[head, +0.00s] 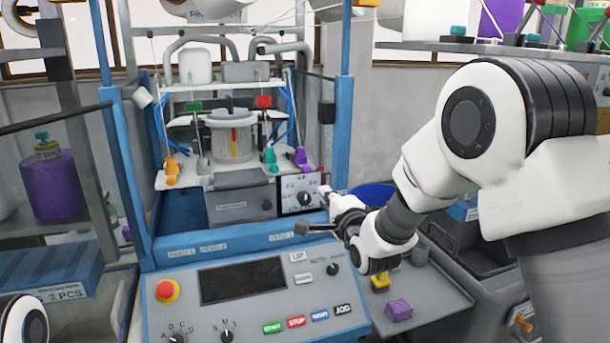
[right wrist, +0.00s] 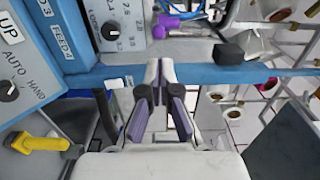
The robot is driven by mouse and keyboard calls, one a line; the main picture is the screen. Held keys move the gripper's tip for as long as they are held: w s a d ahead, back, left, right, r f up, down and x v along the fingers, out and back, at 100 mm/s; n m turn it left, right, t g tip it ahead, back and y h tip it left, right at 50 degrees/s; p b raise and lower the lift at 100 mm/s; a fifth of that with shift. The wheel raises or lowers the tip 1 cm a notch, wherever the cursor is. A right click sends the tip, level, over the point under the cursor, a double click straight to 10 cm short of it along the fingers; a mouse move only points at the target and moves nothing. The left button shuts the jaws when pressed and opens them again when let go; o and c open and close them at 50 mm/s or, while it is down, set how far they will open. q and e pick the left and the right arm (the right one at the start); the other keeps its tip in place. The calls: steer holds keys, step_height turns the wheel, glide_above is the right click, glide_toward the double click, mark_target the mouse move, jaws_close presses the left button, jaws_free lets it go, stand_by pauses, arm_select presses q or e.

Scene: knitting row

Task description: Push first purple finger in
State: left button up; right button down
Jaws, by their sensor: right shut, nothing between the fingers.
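The purple finger (head: 301,156) is a small upright peg at the right front of the knitting machine's white plate, above the dial panel. In the right wrist view purple parts (right wrist: 168,20) show at the top, with a round end toward the gripper; I cannot tell how far in the finger sits. My right gripper (head: 326,193) is in front of the machine, below and right of the purple finger. In the right wrist view its fingertips (right wrist: 160,72) are together and empty, below the purple parts and apart from them in the picture. My left gripper is not in view.
A teal finger (head: 270,158) stands left of the purple one, and an orange one (head: 172,171) is at the plate's far left. The dial panel (head: 303,194) is close to my right gripper. A blue frame post (head: 343,120) stands right of the plate. A purple block (head: 399,309) lies on the grey tray.

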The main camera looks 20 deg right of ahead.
steer(key=p, duration=0.3)
glide_toward(308, 171)
steer(key=w+p, duration=0.1)
steer(key=w, duration=0.1)
steer(key=w+p, duration=0.1)
steer(key=w, duration=0.3)
steer(key=shift+w+a+r+p, duration=0.2)
steer(key=shift+w+a+p, duration=0.05)
steer(key=shift+p, duration=0.15)
steer(key=shift+w+f, duration=0.1)
steer(key=shift+w, duration=0.2)
steer(key=shift+w+d+f, duration=0.1)
steer(key=shift+d+f, duration=0.05)
steer(key=shift+d, duration=0.05)
steer(key=shift+a, duration=0.1)
